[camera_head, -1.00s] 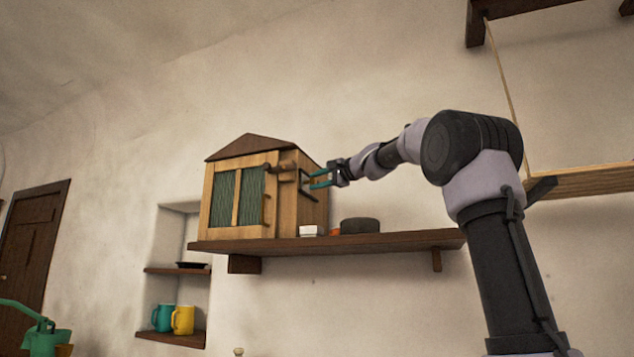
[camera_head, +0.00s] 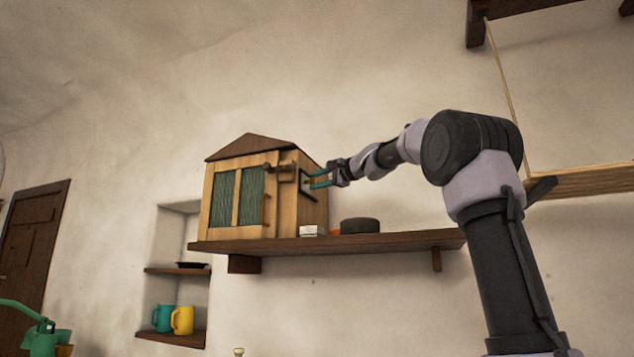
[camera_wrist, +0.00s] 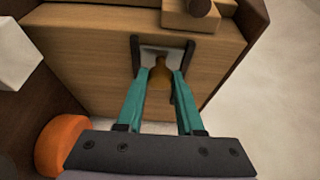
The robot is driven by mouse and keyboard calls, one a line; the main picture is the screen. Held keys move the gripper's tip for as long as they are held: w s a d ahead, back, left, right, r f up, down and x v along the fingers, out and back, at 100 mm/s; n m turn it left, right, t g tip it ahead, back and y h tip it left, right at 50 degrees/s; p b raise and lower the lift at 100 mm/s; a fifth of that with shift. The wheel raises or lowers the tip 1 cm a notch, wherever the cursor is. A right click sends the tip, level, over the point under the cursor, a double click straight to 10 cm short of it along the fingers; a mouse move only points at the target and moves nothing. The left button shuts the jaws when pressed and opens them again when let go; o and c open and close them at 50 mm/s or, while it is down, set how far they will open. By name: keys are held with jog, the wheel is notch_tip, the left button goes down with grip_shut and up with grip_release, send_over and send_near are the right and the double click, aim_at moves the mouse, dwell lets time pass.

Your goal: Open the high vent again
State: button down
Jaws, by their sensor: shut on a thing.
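The vent (camera_wrist: 162,50) shows in the wrist view as a grey plate between two black rails on the wooden side of a house-shaped cabinet. In the head view the cabinet (camera_head: 285,215) stands on a wall shelf, and the dark vent rails (camera_head: 308,188) sit on its right side. My gripper (camera_wrist: 161,72) has its two teal fingers shut on a brass-coloured knob (camera_wrist: 160,70) at the vent. In the head view my gripper (camera_head: 315,181) reaches the cabinet from the right. The fingers partly hide the knob and plate.
A white box (camera_head: 308,231), an orange item (camera_wrist: 60,145) and a dark round item (camera_head: 360,226) stand on the shelf (camera_head: 400,239) below my arm. A wooden latch block (camera_wrist: 190,14) is close to the vent. Mugs (camera_head: 182,320) sit in the niche.

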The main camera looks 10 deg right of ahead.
jog(key=w+d, duration=0.3)
jog(key=w, duration=0.2)
jog(key=shift+d, duration=0.35)
jog(key=shift+w, duration=0.1)
jog(key=c, duration=0.5)
grip_release()
jog(key=shift+w, duration=0.1)
jog(key=shift+c, duration=0.2)
jog(key=v, duration=1.1)
